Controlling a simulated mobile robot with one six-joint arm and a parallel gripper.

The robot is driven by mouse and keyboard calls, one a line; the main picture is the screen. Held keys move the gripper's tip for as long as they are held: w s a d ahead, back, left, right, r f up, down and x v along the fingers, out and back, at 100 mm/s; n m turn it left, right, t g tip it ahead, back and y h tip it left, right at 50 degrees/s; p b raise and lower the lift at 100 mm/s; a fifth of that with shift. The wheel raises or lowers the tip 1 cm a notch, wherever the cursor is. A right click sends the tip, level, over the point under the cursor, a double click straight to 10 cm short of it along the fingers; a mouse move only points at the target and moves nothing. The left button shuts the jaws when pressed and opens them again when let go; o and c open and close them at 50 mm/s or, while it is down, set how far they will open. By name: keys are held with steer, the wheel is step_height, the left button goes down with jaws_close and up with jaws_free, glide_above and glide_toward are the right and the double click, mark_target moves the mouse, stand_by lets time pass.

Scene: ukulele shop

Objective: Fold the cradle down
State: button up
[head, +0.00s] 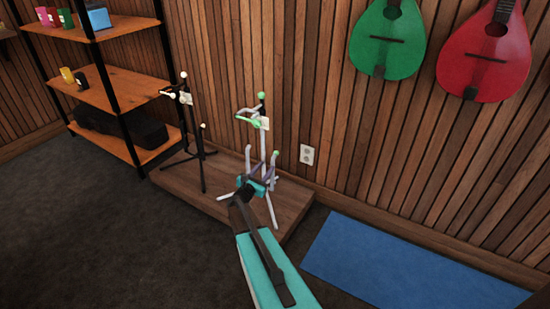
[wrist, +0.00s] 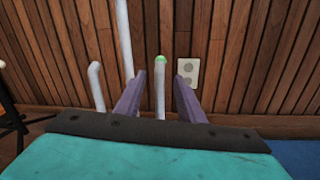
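A pale stand with green tips (head: 262,123) stands upright on a low wooden platform. Its upper yoke is to the left of the post top, and pale upright prongs of the lower cradle (head: 248,152) show near my gripper (head: 258,180). In the wrist view, my gripper (wrist: 159,95) has its two purple fingers apart. A pale green-tipped prong (wrist: 160,85) shows between them, with a gap on each side; I cannot tell its depth. Another pale prong (wrist: 96,85) and the post (wrist: 125,40) show to the left. The cradle's base is hidden by my arm.
A black stand (head: 188,98) is close on the left of the platform (head: 210,205). A shelf unit (head: 128,92) is farther left. A wall outlet (head: 307,154) is behind. A blue mat (head: 400,260) lies right. Green and red instruments hang above. Carpet at the left front is clear.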

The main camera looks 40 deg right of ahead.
mark_target(273, 158)
steer(key=b+x, duration=0.1)
steer(key=x, duration=0.9)
steer(key=shift+d+b, duration=0.1)
steer(key=shift+b, duration=0.25)
jaws_close()
steer(key=shift+d, duration=0.1)
